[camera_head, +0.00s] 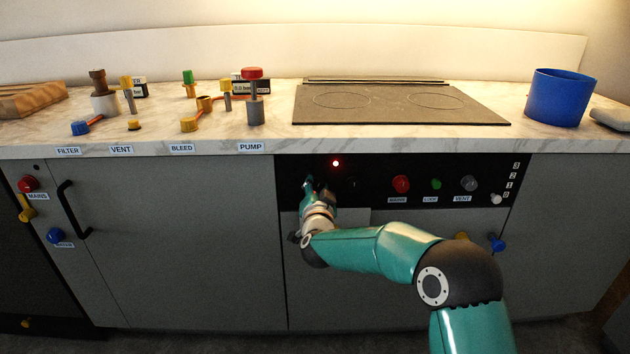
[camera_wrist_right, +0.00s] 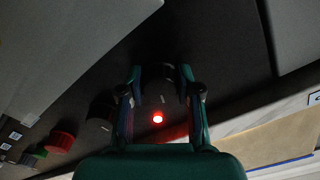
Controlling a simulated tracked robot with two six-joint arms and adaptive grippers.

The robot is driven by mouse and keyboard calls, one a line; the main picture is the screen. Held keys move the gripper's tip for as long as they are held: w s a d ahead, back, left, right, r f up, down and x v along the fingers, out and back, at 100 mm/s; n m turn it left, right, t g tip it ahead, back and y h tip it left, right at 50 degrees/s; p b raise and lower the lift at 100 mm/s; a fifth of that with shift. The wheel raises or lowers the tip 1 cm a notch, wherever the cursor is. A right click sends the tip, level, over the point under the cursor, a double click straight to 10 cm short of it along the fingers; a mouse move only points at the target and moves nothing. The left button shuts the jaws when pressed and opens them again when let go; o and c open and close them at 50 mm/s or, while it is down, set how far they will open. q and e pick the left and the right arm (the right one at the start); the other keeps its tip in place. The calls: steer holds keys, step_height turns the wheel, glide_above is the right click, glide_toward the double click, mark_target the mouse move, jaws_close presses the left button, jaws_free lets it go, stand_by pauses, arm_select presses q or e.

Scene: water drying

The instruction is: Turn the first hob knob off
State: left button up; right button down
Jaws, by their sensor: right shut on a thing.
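The black control panel (camera_head: 375,172) is on the cabinet front below the hob (camera_head: 390,102). My right gripper (camera_head: 319,188) is at the panel's left end and covers the first hob knob in the head view. In the right wrist view, my right gripper (camera_wrist_right: 161,74) has its two fingers on either side of that dark knob (camera_wrist_right: 162,85), shut on it. A pale mark shows on the knob's face. A second dark knob (camera_wrist_right: 101,116) sits beside it, faint in the head view (camera_head: 351,184). A red lamp (camera_head: 335,163) is lit above the knobs. My left gripper is not in view.
Red (camera_head: 401,184), green (camera_head: 436,184) and grey (camera_head: 469,183) controls sit further right on the panel. A blue pot (camera_head: 557,97) stands right of the hob. Several valves and pipe fittings stand on the left worktop. A door handle (camera_head: 73,209) juts out at left.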

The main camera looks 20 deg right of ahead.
steer(key=shift+a+f+n+p, duration=0.2)
steer(key=shift+n+p, duration=0.3)
steer(key=shift+n, duration=0.65)
steer(key=shift+a+f+n+p, duration=0.1)
steer(key=shift+f+n+p, duration=0.25)
steer(key=shift+n, duration=0.8)
steer(key=shift+d, duration=0.1)
steer(key=c, duration=0.9)
jaws_free()
steer(key=shift+r, duration=0.1)
steer(key=shift+o, duration=0.7)
steer(key=shift+d+r, duration=0.1)
steer(key=shift+r, duration=0.1)
steer(key=shift+s, duration=0.1)
steer(key=v, duration=1.2)
